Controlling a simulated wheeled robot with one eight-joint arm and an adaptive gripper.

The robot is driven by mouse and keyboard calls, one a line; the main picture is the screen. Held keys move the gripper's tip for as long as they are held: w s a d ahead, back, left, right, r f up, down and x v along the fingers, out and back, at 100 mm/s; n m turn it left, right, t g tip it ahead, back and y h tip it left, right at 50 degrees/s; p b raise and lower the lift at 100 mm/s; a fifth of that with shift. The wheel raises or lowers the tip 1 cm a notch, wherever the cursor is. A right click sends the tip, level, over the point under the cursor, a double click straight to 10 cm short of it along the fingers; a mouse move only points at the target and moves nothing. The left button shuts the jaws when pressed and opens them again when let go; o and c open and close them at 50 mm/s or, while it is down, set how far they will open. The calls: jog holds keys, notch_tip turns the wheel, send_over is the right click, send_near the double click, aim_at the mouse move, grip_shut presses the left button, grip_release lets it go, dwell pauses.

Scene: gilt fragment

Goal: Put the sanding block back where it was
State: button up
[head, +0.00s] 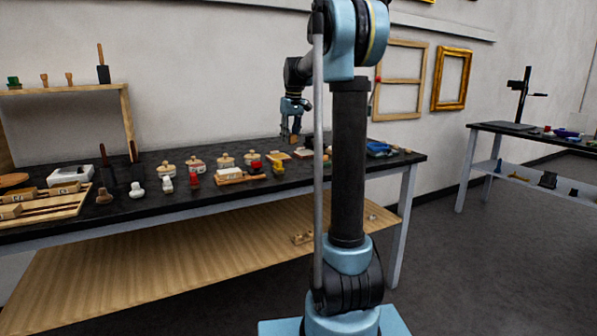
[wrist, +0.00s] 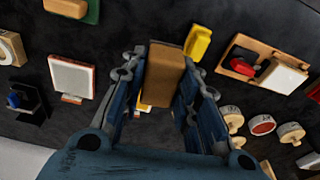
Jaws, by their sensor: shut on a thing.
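A brown block, which looks like the sanding block (wrist: 164,78), sits between the two fingers of my gripper (wrist: 162,85) in the wrist view. My gripper is shut on it, with its blue and grey fingers on either side. In the head view my gripper (head: 290,136) hangs pointing down above the back of the dark workbench (head: 150,212). The block is too small there to make out clearly. A small white and yellow thing below the block is partly hidden in the wrist view. I cannot tell which spot on the bench the block came from.
Around the gripper lie a yellow piece (wrist: 199,42), a wooden tray (wrist: 237,50) with a red thing and a white block, a white-faced block (wrist: 72,77) and several round-lidded pots (wrist: 262,125). A wooden rack (head: 60,205) stands at the bench's left. Bare dark surface shows between items.

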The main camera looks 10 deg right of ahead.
jog(key=shift+w+d+f, duration=0.1)
jog(key=shift+d+f, duration=0.1)
jog(key=shift+d, duration=0.6)
jog(key=d+f+m, duration=0.1)
jog(key=d+f, duration=0.1)
send_over(297, 169)
jog(key=f, duration=0.4)
jog(key=shift+s+d+f, duration=0.1)
jog(key=shift+s, duration=0.1)
jog(key=shift+f, duration=2.45)
jog(key=o, duration=1.1)
